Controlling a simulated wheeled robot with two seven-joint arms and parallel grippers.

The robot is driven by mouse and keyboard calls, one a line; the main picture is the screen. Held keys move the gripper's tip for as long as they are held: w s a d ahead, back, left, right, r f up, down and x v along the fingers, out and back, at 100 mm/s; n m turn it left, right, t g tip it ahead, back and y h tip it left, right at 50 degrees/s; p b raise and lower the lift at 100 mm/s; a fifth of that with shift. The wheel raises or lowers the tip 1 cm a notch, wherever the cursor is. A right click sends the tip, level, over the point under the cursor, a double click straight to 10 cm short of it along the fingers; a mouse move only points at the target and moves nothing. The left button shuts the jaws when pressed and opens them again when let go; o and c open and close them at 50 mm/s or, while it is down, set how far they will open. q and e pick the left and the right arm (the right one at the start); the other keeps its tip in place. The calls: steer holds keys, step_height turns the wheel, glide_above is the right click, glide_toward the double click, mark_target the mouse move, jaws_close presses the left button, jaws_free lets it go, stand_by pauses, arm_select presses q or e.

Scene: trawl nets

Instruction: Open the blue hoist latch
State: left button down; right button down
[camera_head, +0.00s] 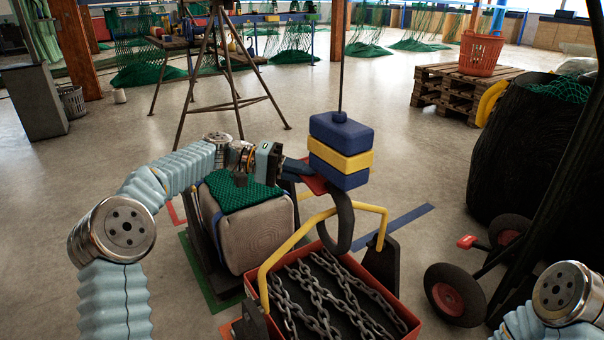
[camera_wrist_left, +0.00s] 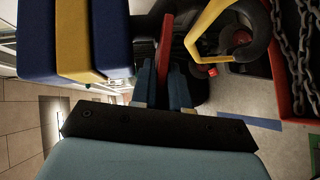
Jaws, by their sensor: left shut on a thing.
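The blue hoist block (camera_head: 340,137) with a yellow band hangs on a thin rod in the head view, and shows at upper left in the left wrist view (camera_wrist_left: 52,40). A dark hook (camera_head: 347,215) hangs below it. A red latch lever (camera_head: 315,185) sticks out at the hook's top. My left gripper (camera_head: 303,170) reaches in from the left, its fingers shut on the red lever, which also shows between them in the left wrist view (camera_wrist_left: 165,45). The hook meets the yellow handle (camera_head: 376,209) of the chain bin. My right gripper is not in view.
The red bin (camera_head: 398,309) holding chains stands below the hook. A wooden block with green netting (camera_head: 240,194) lies left of it. A wheeled cart (camera_head: 457,294) and a black sack (camera_head: 520,150) stand at right. A metal tripod stand (camera_head: 236,90) is behind.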

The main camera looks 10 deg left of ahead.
arm_select(q)
steer(key=shift+r+m+y, duration=0.15)
steer(key=shift+m+y, duration=0.15)
stand_by(0.4)
steer(key=c, duration=1.5)
jaws_free()
steer(key=p+v, duration=0.3)
steer(key=v, duration=1)
steer(key=shift+s+a+r, duration=0.1)
steer(key=shift+s+a, duration=0.05)
steer(key=shift+a, duration=0.2)
